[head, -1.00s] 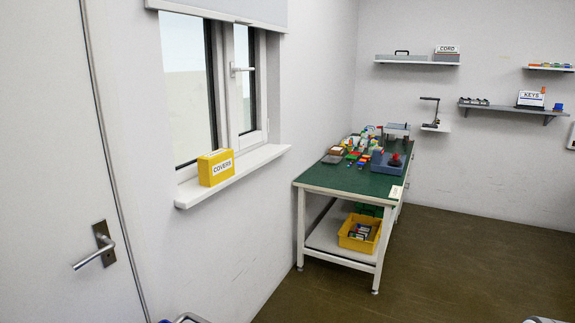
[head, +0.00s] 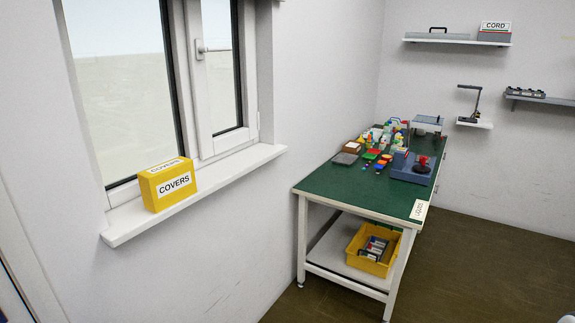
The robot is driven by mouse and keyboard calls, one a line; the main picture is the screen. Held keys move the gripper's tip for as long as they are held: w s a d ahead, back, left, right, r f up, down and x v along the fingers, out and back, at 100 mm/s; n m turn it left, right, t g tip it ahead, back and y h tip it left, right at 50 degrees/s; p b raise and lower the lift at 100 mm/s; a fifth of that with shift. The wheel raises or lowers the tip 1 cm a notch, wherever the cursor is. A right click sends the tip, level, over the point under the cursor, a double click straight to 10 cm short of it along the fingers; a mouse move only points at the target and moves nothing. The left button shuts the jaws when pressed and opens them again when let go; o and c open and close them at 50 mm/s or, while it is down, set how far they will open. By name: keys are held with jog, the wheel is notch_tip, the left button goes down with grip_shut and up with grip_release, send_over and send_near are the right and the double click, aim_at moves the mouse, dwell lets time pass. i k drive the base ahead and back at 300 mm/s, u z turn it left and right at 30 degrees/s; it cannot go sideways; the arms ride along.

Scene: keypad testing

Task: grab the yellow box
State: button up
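A yellow box (head: 168,185) with white labels reading COVERS stands upright on the white windowsill (head: 205,188), toward its left end. Its front and top faces show. A second yellow container, an open bin (head: 372,262) with several small items in it, sits on the lower shelf of the green-topped table. My gripper is not in this view.
The green-topped table (head: 335,194) stands right of the window, crowded with small coloured items toward its back. A blue-grey holder (head: 410,168) is at its right edge. Wall shelves (head: 458,40) hang at the back.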

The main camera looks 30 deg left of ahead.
aim_at(162, 186)
jog(key=z, duration=0.05)
jog(key=i, duration=1.45)
jog(key=u, duration=2.95)
jog(key=i, duration=0.9)
jog(key=z, duration=0.1)
